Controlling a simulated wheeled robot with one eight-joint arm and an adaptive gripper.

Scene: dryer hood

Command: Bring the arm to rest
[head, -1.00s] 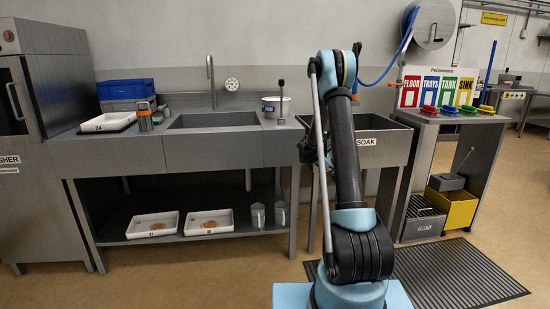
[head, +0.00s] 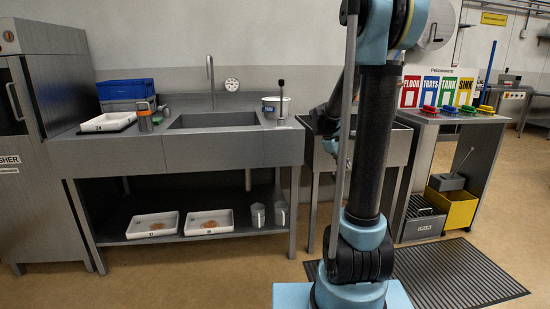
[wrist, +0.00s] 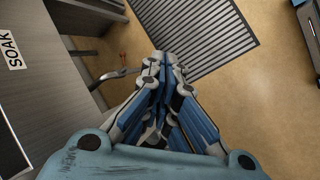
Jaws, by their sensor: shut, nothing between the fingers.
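My gripper (wrist: 162,62) shows in the wrist view, pointing down toward the floor. Its fingers are together and nothing is between them. It hangs in the open air to the right of the grey SOAK tank (wrist: 30,90). In the head view my arm stands upright and folded in front of the soak tank (head: 402,140), hiding much of it. My gripper cannot be made out in the head view.
A black slatted mat (head: 455,275) lies on the floor at right; it also shows in the wrist view (wrist: 195,35). A sink counter (head: 215,150) stands at left. A colour-labelled station with a yellow bin (head: 455,208) stands at right. The front floor is clear.

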